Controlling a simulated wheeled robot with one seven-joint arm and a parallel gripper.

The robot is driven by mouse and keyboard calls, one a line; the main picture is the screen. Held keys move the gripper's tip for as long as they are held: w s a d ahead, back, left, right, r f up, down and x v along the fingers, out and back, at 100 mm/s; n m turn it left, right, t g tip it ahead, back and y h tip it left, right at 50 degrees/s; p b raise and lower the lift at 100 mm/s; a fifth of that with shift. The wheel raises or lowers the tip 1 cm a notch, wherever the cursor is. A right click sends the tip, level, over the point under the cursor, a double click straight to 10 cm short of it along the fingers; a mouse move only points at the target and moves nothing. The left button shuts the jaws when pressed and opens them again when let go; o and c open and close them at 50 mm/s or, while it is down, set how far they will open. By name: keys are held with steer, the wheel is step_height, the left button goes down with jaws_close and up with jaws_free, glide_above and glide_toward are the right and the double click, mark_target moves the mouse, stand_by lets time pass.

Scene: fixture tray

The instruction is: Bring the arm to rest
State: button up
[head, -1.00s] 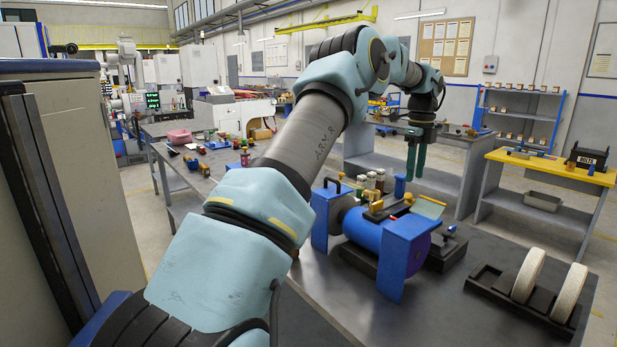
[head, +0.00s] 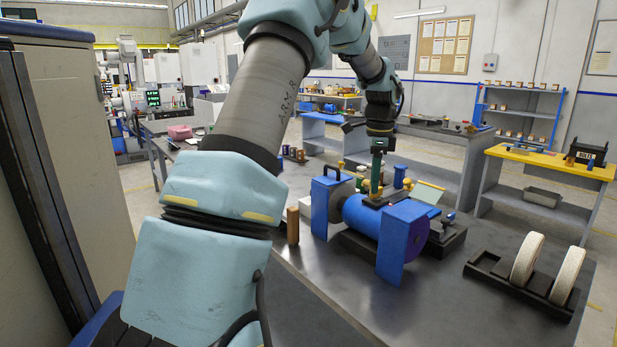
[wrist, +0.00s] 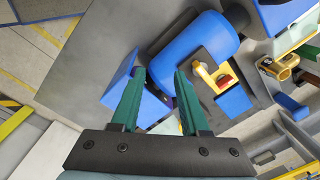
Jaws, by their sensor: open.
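My arm reaches from the lower left over the workbench in the head view. My gripper (head: 377,172) hangs above the blue cylindrical machine (head: 368,222), its green fingers pointing down. In the wrist view my gripper (wrist: 157,80) is open, with two green fingers apart and nothing between them but background. The blue machine (wrist: 205,40) lies beyond the fingertips, with a yellow part (wrist: 212,78) on it. In the head view I cannot tell whether the fingers touch anything on the machine.
The dark workbench (head: 320,275) has clear room at its front. A black rack (head: 515,290) with two pale wheels (head: 527,258) stands at right. A brown cylinder (head: 292,226) stands left of the machine. A yellow-topped table (head: 550,162) is behind at right. A tall cabinet (head: 75,150) stands at left.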

steer(key=s+a+f+n+b, duration=0.2)
steer(key=s+a+f+n, duration=0.2)
steer(key=s+a+n, duration=0.2)
steer(key=s+a+f+n+b, duration=0.2)
steer(key=s+a+f+n, duration=0.2)
steer(key=s+a, duration=0.5)
steer(key=s+a+f+n+t+b, duration=0.1)
steer(key=s+a+f+n, duration=0.4)
steer(key=s+a+n, duration=0.3)
steer(key=shift+a+n+b, duration=0.4)
steer(key=shift+a, duration=0.05)
